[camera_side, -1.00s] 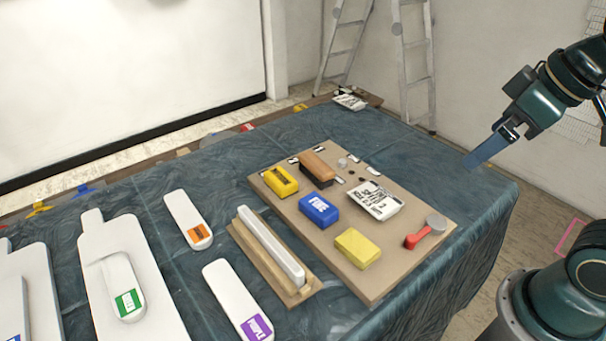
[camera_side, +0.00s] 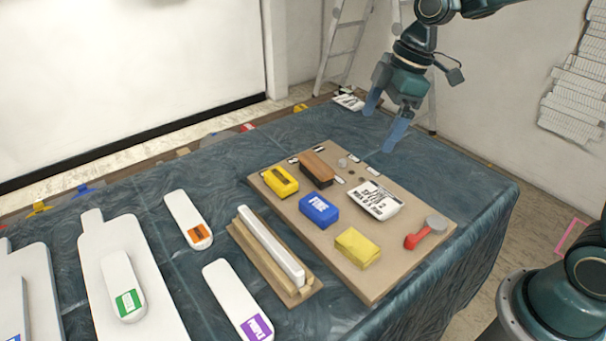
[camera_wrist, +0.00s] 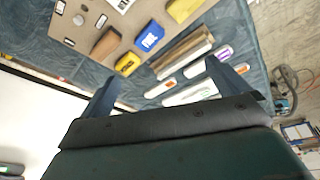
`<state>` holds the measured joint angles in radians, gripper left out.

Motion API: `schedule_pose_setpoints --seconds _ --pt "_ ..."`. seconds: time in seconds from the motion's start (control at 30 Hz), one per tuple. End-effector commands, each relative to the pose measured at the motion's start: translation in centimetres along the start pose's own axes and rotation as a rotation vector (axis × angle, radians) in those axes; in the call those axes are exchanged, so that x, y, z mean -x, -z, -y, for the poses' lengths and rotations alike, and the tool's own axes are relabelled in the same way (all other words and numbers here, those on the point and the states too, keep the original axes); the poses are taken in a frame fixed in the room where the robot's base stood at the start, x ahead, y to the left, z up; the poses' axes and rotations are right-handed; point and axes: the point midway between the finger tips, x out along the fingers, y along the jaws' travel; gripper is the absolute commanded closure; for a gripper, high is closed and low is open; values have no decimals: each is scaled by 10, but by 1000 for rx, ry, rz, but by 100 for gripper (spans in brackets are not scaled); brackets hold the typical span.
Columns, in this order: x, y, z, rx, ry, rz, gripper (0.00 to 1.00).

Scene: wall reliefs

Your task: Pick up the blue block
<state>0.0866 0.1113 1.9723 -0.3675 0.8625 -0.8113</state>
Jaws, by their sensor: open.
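The blue block (camera_side: 319,210) has white lettering on top and lies flat on the tan board (camera_side: 390,271), near its middle. It also shows in the wrist view (camera_wrist: 150,36), near the top and beyond my fingers. My gripper (camera_side: 382,122) is open and empty, with two blue fingers pointing down. It is raised in the air, up and to the right of the blue block in the side view and apart from it. In the wrist view my gripper's fingers (camera_wrist: 165,90) stand wide apart at the lower middle.
Around the block on the board are a yellow-and-black block (camera_side: 280,181), a brown block (camera_side: 317,169), a plain yellow block (camera_side: 357,248), a white printed block (camera_side: 374,200) and a red-handled tool (camera_side: 424,236). A wooden holder with a white bar (camera_side: 270,248) stands left. White paddles lie further left.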

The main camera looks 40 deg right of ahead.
Motion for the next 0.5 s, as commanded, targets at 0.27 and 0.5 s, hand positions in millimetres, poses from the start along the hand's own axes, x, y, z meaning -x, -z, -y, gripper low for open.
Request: schedule_pose_setpoints --seconds 0.27,0.5 --pt "-54 12 -37 223 103 -24 0" --pt "-103 17 -61 411 181 -70 0"
